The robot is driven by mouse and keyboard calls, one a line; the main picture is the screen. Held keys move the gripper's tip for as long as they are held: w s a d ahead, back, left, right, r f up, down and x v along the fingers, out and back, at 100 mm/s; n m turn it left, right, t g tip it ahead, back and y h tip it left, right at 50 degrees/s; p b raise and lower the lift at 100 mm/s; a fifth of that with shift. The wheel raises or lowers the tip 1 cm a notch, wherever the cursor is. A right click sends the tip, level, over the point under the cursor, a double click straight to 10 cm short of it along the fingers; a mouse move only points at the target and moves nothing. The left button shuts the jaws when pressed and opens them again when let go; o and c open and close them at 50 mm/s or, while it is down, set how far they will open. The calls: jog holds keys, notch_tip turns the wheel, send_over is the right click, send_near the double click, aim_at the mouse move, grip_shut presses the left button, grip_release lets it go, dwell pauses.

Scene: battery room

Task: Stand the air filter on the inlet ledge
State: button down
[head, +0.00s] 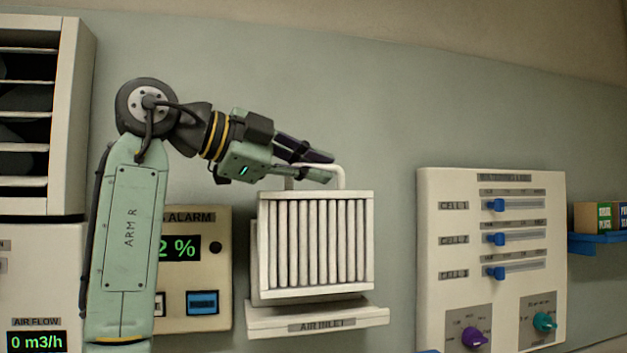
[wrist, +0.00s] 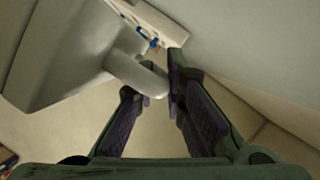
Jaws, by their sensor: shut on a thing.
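The air filter (head: 316,240) is a white framed box with upright pleats and a loop handle (head: 341,176) on top. My gripper (head: 328,168) is shut on that handle, reaching in from the left. The filter hangs upright in front of the air inlet, just over the inlet ledge (head: 365,319), labelled AIR INLET. I cannot tell whether its bottom edge touches the ledge. In the wrist view the handle (wrist: 132,74) sits between the fingers, and the pale filter body (wrist: 65,50) fills the upper left. The inlet opening behind is mostly hidden.
An alarm panel (head: 216,248) is on the wall left of the filter, partly behind my arm. A panel with blue sliders (head: 430,260) is on the right, with bare wall between. A blue shelf (head: 600,243) with small boxes is at far right; a slatted cabinet (head: 72,120) is at far left.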

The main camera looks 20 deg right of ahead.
aim_at(314, 193)
jog(key=shift+w+d, duration=0.2)
jog(key=shift+w, duration=0.6)
notch_tip(314, 193, down, 4)
jog(key=shift+w+r+p, duration=0.1)
jog(key=shift+r+p, duration=0.1)
jog(key=shift+p, duration=0.1)
jog(key=c, duration=2.1)
grip_release()
jog(key=shift+f, duration=0.15)
jog(key=shift+c, duration=0.2)
jog(key=o, duration=0.5)
jog(key=b+v, duration=0.2)
jog(key=v, duration=1)
